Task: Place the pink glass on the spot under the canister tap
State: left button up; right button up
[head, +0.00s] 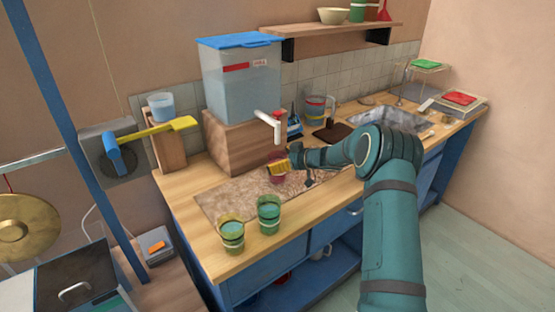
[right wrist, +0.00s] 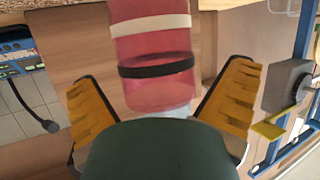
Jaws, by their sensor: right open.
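The pink glass (head: 277,172) stands on the brown mat (head: 222,200) in front of the wooden block, below the white tap (head: 270,124) of the canister (head: 241,85). In the right wrist view the pink glass (right wrist: 155,50) has a white band and a black band. My right gripper (head: 284,167) is open around the glass. Its yellow fingers (right wrist: 163,100) show on either side of the glass, with gaps between. The spot itself cannot be made out under the glass. My left gripper is not in view.
Two green glasses, one (head: 231,234) left of the other (head: 269,214), stand at the counter's front. A yellow-handled thing (head: 165,132) juts out left of the canister block (head: 240,145).

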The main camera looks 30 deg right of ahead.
jog(key=v, duration=1.1)
jog(key=shift+s, duration=0.25)
jog(key=shift+d, duration=0.15)
